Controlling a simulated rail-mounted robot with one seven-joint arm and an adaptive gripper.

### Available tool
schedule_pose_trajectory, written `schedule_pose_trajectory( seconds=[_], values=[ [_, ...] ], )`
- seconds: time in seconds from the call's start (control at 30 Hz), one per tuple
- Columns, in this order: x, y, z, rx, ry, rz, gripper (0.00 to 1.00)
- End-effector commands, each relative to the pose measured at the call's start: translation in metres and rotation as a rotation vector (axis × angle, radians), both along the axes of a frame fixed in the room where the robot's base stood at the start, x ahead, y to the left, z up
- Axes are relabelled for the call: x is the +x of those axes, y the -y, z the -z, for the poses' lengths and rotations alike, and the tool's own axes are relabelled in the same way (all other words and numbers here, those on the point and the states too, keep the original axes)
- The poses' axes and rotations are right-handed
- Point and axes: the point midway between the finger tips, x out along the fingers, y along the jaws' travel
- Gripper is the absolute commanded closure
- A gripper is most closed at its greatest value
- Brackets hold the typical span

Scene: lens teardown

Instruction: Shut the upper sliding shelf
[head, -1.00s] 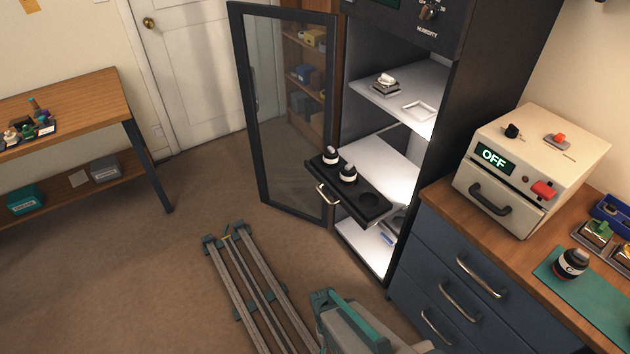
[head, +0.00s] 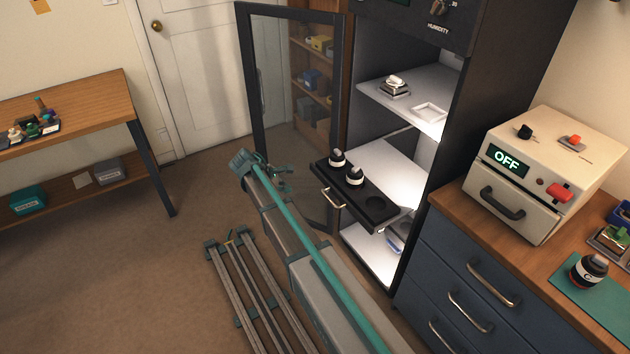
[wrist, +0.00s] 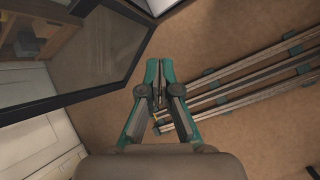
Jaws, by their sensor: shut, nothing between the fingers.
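The upper sliding shelf (head: 377,213), a black tray with round recesses, is pulled out of the lit cabinet. It has a silver handle (head: 333,199) on its front. Two black-and-white lens parts (head: 354,175) stand on it, and one recess is empty. My gripper (head: 284,180) is in front of the open glass door, to the left of the shelf handle and apart from it. In the wrist view my gripper (wrist: 160,75) has its teal fingers together and empty, above the floor. The shelf is not clearly seen in that view.
The glass door (head: 290,110) stands open left of the cabinet; its frame (wrist: 110,85) is close to my gripper in the wrist view. Fixed white shelves (head: 405,95) lie above. Blue drawers (head: 470,270) stand to the right.

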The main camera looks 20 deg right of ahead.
Motion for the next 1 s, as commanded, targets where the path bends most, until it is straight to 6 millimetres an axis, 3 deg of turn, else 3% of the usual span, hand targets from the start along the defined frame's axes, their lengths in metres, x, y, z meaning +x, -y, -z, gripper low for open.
schedule_pose_trajectory(
  seconds=[0.03,0.1,0.43,0.67,1.0],
  values=[
    [0.023,0.002,-0.017,-0.059,-0.037,-0.073,1.00],
    [0.032,0.009,-0.029,-0.138,-0.115,-0.171,1.00],
    [0.029,0.022,-0.034,-0.259,-0.328,-0.391,1.00],
    [0.033,0.037,-0.018,-0.258,-0.334,-0.395,1.00],
    [0.046,0.081,0.027,-0.257,-0.332,-0.395,1.00]
  ],
)
